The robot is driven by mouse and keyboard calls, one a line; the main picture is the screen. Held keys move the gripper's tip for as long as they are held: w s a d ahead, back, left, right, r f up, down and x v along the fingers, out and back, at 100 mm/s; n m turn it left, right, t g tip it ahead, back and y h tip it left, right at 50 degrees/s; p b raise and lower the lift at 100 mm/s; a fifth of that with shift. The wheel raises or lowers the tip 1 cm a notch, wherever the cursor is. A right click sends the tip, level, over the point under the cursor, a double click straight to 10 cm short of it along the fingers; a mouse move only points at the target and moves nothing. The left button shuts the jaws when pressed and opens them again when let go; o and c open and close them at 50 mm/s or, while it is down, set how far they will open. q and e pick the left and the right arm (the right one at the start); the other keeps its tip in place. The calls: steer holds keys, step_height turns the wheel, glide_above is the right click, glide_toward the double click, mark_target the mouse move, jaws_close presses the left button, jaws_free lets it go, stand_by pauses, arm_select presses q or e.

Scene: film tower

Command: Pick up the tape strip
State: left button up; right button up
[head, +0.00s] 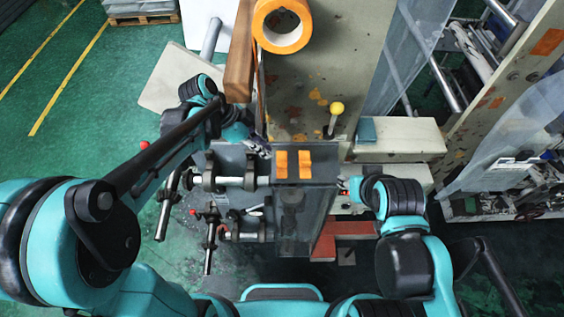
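Two short orange tape strips, a left one (281,165) and a right one (305,164), are side by side on a grey metal plate (325,168) of the machine. My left gripper (261,149) is just left of and slightly above the left strip, apart from it in the picture. It is small and partly lost against the dark metal, so its opening is unclear. My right gripper (344,185) is right of the plate's edge, mostly hidden by its own wrist. No strip is seen in either gripper.
An orange tape roll (261,23) lies on the machine top beyond the strips, beside a brown wooden block (240,55). A yellow-knobbed lever (336,110) stands right of centre. Rollers and red-knobbed handles (209,215) crowd the left. Green floor (100,110) is open at left.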

mark_target(281, 161)
arm_select(q)
steer(key=shift+m, duration=0.5)
steer(key=x, duration=0.4)
steer(key=p+x, duration=0.1)
steer(key=x, duration=0.3)
steer(key=shift+s+d, duration=0.15)
steer(key=shift+d, duration=0.3)
jaws_close()
